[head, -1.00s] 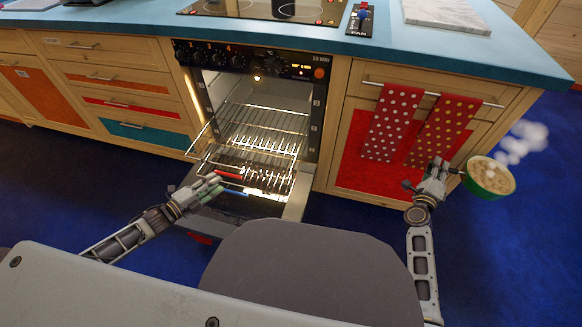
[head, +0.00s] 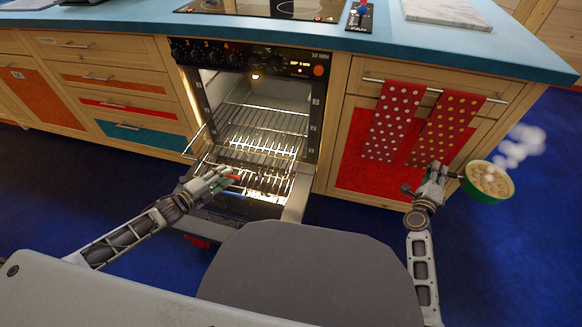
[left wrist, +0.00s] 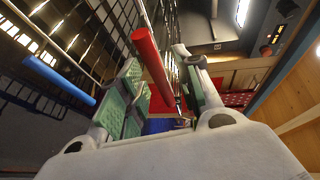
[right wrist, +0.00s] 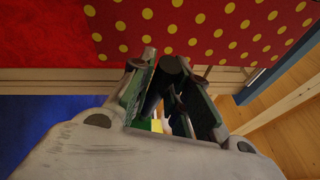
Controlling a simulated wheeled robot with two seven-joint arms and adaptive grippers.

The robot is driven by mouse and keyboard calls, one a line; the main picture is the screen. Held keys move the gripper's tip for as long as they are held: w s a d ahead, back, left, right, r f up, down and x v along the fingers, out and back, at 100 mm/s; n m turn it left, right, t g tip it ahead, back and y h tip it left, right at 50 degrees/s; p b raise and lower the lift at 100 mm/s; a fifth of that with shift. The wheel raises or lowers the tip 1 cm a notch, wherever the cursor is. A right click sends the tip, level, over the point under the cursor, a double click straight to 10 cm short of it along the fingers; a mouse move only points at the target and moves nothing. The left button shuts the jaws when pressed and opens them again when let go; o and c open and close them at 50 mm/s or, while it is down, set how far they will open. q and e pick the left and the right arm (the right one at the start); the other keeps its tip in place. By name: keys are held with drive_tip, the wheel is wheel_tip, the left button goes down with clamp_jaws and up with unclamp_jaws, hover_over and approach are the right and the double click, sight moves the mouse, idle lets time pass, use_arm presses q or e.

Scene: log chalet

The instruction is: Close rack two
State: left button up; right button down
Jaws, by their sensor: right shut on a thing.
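The oven stands open with its wire racks (head: 262,124) pulled partly out over the lowered door (head: 295,200). A red bar handle (head: 234,177) and a blue bar handle (head: 230,193) are at the front of the racks; I cannot read which rack is two. My left gripper (head: 226,176) is at the red handle. In the left wrist view the red handle (left wrist: 156,70) lies between the open fingers, and the blue handle (left wrist: 58,79) is off to the left. My right gripper (head: 436,174) is shut on the handle of a green pot (head: 487,192).
The steaming pot is held before the cabinet with two dotted red towels (head: 393,120) on a rail. Drawers (head: 130,100) stand left of the oven under the blue counter (head: 130,22). A grey rounded panel (head: 300,275) is in the foreground. Blue floor is clear at the left.

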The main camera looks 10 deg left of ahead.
use_arm(q)
drive_tip(key=shift+w+d+f, duration=0.1)
drive_tip(key=shift+w+d, duration=0.05)
drive_tip(key=shift+w, duration=0.2)
clamp_jaws()
idle(0.3)
